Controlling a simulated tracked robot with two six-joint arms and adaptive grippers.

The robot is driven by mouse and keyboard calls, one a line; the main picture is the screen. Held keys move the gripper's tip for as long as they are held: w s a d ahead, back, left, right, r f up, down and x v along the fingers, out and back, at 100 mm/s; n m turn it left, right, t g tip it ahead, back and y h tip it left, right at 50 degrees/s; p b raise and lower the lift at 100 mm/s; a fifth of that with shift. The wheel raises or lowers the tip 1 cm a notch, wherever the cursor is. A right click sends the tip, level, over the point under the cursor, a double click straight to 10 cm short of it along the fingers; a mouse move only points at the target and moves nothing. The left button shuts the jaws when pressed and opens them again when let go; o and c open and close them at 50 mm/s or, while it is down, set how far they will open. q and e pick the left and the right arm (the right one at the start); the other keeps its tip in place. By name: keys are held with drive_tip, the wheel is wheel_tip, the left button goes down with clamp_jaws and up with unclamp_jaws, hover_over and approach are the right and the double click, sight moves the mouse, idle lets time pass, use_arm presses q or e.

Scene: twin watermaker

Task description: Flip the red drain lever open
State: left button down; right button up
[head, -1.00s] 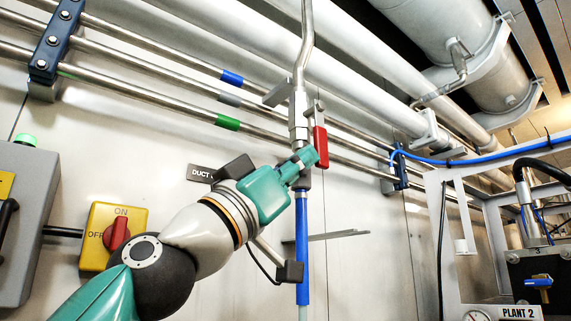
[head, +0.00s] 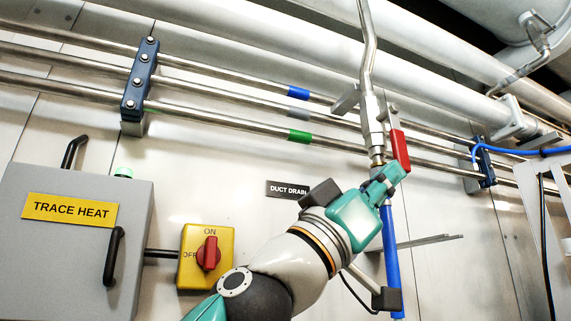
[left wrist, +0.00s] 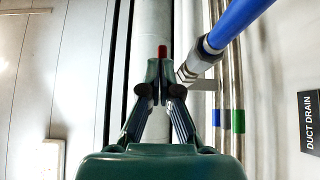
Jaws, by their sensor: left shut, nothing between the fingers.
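The red drain lever (head: 400,150) hangs beside the metal valve body (head: 373,125) on the vertical drain pipe, with its long side along the pipe. My left gripper (head: 394,175) is shut and empty. Its tips are at the lever's lower end in the head view; I cannot tell whether they touch it. In the left wrist view the gripper's fingers (left wrist: 162,68) meet at the tips, and the red lever's end (left wrist: 162,52) shows just beyond them. My right gripper is in neither view.
A blue pipe section (head: 392,250) runs down below the valve. A "DUCT DRAIN" label (head: 287,189) is on the wall left of it. A yellow switch box (head: 191,270) and grey TRACE HEAT cabinet (head: 50,260) stand left. Horizontal pipes (head: 215,122) cross behind the valve.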

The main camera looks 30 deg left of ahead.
use_arm(q)
drive_tip(key=s+a, duration=0.8)
drive_tip(key=s, duration=0.4)
drive_tip(key=shift+f, duration=0.25)
drive_tip(key=shift+a, duration=0.1)
